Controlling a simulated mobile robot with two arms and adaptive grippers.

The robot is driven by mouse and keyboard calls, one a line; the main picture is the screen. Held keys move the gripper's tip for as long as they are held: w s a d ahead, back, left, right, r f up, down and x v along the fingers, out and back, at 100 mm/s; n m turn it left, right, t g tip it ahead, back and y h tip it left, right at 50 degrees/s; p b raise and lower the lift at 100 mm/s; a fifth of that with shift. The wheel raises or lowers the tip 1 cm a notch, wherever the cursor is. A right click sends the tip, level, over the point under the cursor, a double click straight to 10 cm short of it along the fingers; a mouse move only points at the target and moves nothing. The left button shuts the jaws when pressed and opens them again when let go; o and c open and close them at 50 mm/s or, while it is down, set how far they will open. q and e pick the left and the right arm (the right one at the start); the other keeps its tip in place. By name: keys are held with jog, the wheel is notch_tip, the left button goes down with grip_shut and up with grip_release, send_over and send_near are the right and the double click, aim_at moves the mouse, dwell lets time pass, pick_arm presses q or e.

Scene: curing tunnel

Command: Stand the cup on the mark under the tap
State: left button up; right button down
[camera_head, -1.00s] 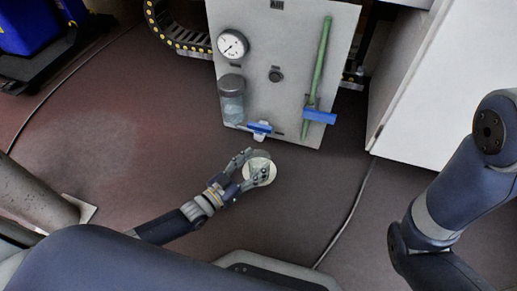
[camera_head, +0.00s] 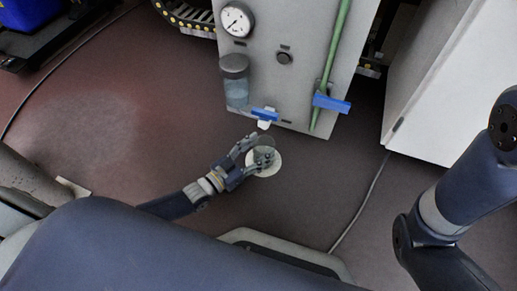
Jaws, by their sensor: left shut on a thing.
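The tap (camera_head: 264,115), with a blue handle and a pale spout, sits low on the front of the grey panel. The mark (camera_head: 269,171) is a pale round disc on the floor just below the tap in the picture. A small, grey, see-through cup (camera_head: 264,153) is over the mark. My left gripper (camera_head: 256,158) reaches in from the left and is shut on the cup. Its fingers hide part of the cup and the mark. I cannot tell whether the cup's base touches the mark. My right gripper is out of view; only its arm shows at right.
The grey panel (camera_head: 285,86) also carries a round gauge (camera_head: 236,20), a jar of clear liquid (camera_head: 235,88) and a green pipe with a blue lever (camera_head: 331,103). A white cabinet (camera_head: 432,90) stands at right. A thin cable crosses the floor below it.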

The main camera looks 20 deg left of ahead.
pick_arm(q)
jog(key=shift+f, duration=0.1)
jog(key=o, duration=0.9)
jog(key=shift+r, duration=0.2)
jog(key=p+v, duration=0.5)
jog(key=v, duration=0.5)
jog(key=shift+s+a, duration=0.2)
jog(key=shift+s, duration=0.15)
jog(key=shift+s+a, duration=0.3)
jog(key=shift+s, duration=0.3)
